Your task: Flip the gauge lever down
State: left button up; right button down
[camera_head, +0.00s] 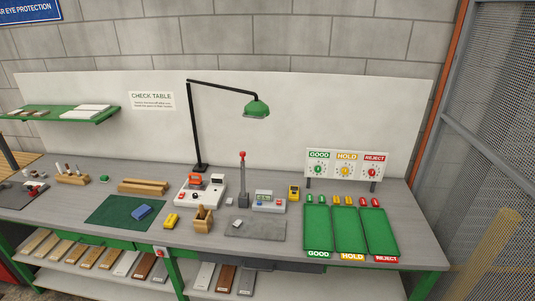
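A white device (187,199) with an orange-red part (194,181) on top, a red button and a small dark-faced block stands on the grey table. To its right, an upright grey post (243,185) with a red knob (242,154) at its top stands beside a pale box (269,201) with a small display. The red-knobbed post looks like a raised lever, but I cannot tell for certain which part is the gauge lever. Neither of my grippers is in view, and nothing touches these devices.
Green GOOD, HOLD and REJECT trays (348,212) lie at the right below a sign panel (348,164). A lamp (256,108) overhangs the table. A green mat (105,216) holds a blue block (141,212). A wooden holder (202,224) and grey pad (262,233) are near the front.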

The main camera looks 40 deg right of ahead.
aim_at(242, 154)
jog(key=z, duration=0.75)
